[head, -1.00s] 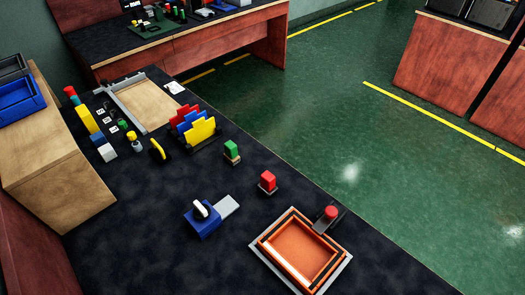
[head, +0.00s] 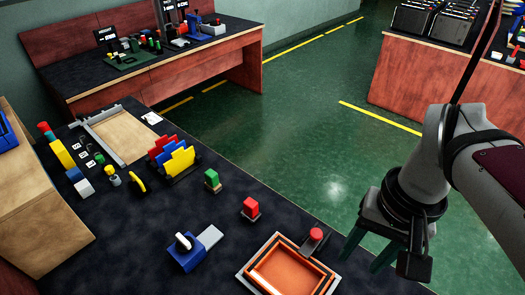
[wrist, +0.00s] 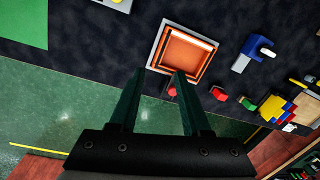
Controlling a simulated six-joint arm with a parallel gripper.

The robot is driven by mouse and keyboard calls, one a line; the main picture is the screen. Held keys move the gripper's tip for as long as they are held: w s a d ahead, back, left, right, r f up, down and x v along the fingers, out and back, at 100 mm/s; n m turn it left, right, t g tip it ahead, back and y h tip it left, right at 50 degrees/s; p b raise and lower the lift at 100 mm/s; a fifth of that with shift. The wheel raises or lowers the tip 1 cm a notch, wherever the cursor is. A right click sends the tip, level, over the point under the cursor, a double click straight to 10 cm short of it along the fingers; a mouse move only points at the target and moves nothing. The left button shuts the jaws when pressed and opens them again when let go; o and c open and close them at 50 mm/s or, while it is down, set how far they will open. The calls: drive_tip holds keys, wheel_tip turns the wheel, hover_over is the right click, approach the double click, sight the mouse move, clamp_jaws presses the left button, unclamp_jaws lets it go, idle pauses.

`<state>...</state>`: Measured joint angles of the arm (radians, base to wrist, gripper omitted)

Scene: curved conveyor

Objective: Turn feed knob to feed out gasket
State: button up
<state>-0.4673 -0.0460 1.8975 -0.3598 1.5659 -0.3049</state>
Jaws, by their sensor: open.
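A blue box (head: 185,256) with a white knob (head: 183,241) on top stands on the dark table, with a flat grey plate (head: 210,238) at its right side. I take the white knob to be the feed knob. The box (wrist: 244,58) and knob (wrist: 267,51) also show in the wrist view. No gasket can be made out. My gripper (head: 366,256) is open and empty at the right, beyond the table's edge in the picture and well apart from the knob. In the wrist view my gripper (wrist: 160,76) points toward the orange tray's near side.
An orange tray (head: 249,277) with a grey rim and a red button (head: 315,235) lie between my gripper and the blue box. A red block (head: 250,208), a green block (head: 212,180) and a holder with coloured cards (head: 178,160) stand farther back. Dark table around the box is clear.

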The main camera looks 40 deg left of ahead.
drive_tip(key=w+a+n, duration=0.2)
drive_tip(key=a+n, duration=0.3)
drive_tip(key=a, duration=0.7)
drive_tip(key=n+h, duration=0.1)
drive_tip(key=n, duration=0.9)
hover_over(182, 239)
wheel_tip(182, 239, down, 5)
drive_tip(key=shift+t, duration=0.4)
wheel_tip(182, 239, down, 16)
drive_tip(key=shift+f, duration=0.15)
clamp_jaws()
